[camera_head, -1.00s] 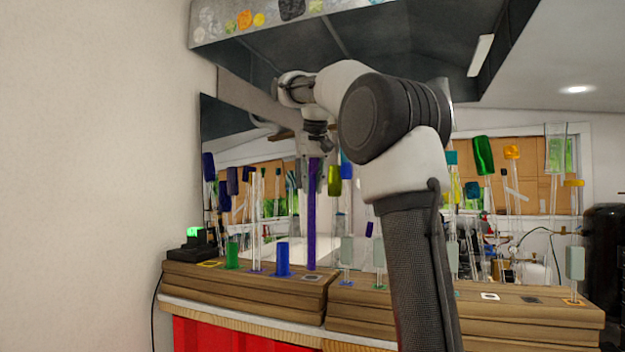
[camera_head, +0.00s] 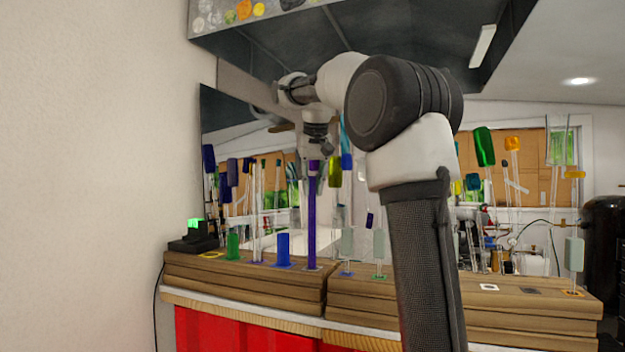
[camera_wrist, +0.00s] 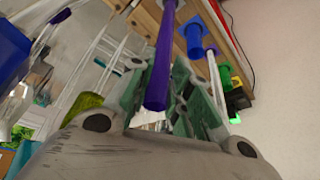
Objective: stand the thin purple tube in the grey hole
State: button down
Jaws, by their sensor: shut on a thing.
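The thin purple tube (camera_head: 312,215) is upright in the head view. My gripper (camera_head: 314,172) is shut on its upper part. Its lower end meets the grey-marked hole (camera_head: 312,268) near the right end of the left wooden block. I cannot tell whether the tip is inside the hole or just above it. In the wrist view the purple tube (camera_wrist: 160,60) runs between the fingers of my gripper (camera_wrist: 158,88), with its upper end towards the camera and its far end out of the picture.
A short blue tube (camera_head: 283,249) and a green one (camera_head: 233,245) stand left of it on the same wooden block (camera_head: 240,280). Clear rods stand close by. The right block (camera_head: 450,310) carries more rods and bare marked holes. A mirror stands behind.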

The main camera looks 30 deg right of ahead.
aim_at(313, 198)
jog(key=shift+f, duration=2.1)
jog(key=c, duration=1.2)
grip_release()
jog(key=shift+c, duration=0.2)
jog(key=v, duration=1.2)
jog(key=s+a+f+n, duration=0.2)
jog(key=s+f, duration=1.1)
jog(key=f, duration=0.3)
jog(key=s+a+f+n+y, duration=0.1)
jog(key=s+a+f+n, duration=0.1)
jog(key=s+f, duration=1.1)
notch_tip(313, 198, down, 4)
jog(key=shift+s+a+r+y, duration=0.15)
jog(key=shift+a+y, duration=0.15)
jog(key=shift+a, duration=0.5)
